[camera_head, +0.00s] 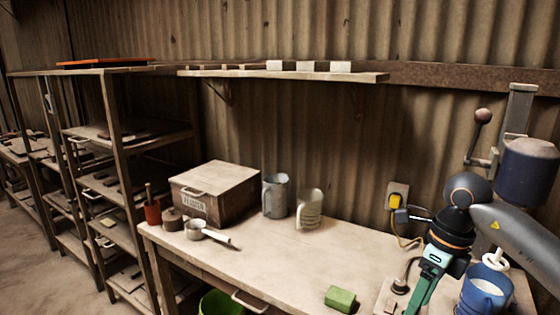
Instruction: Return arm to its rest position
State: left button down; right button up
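My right arm comes in from the right edge and bends down over the right end of the workbench (290,255). Its wrist has a dark body with an orange ring, and below it is my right gripper (424,285), with green parts pointing down to the bottom edge. The fingertips are not clear, so I cannot tell whether it is open or holds anything. My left arm and gripper are not in view. The press (520,110), with a grey column, a knobbed lever and a dark blue cylinder, stands behind the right arm and is partly hidden by it.
A blue container (468,296) with white contents stands close right of the gripper. A green block (340,299) lies to its left. The bench middle is clear.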

jog(key=s+a+f+g+y, duration=0.15)
jog(key=a+y, duration=0.25)
jog(key=a, duration=0.5)
jog(key=s+a+f+g+y, duration=0.1)
jog(key=s+a+f+y, duration=0.25)
jog(key=a, duration=0.45)
jog(key=a+r+m+t+y+p, duration=0.2)
jog(key=a+r+m+t+y, duration=0.3)
jog(key=a+m+y, duration=0.45)
jog(key=w+d+f+m+t+h, duration=0.3)
jog(key=d+f+m+t+h, duration=0.85)
jog(key=m, duration=1.15)
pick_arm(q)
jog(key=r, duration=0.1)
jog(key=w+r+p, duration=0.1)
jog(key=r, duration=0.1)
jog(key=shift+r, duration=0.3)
pick_arm(e)
jog(key=s+d+f+m+g+h, duration=0.2)
jog(key=s+f+m, duration=0.3)
jog(key=s+f, duration=0.3)
jog(key=s+d+f+m+g+h, duration=0.2)
jog(key=s+d+f+m+h, duration=0.1)
jog(key=s+f, duration=0.5)
notch_tip(320, 180, down, 3)
jog(key=shift+s+d+m+g, duration=0.3)
jog(key=shift+d+m, duration=0.55)
jog(key=shift+d, duration=0.05)
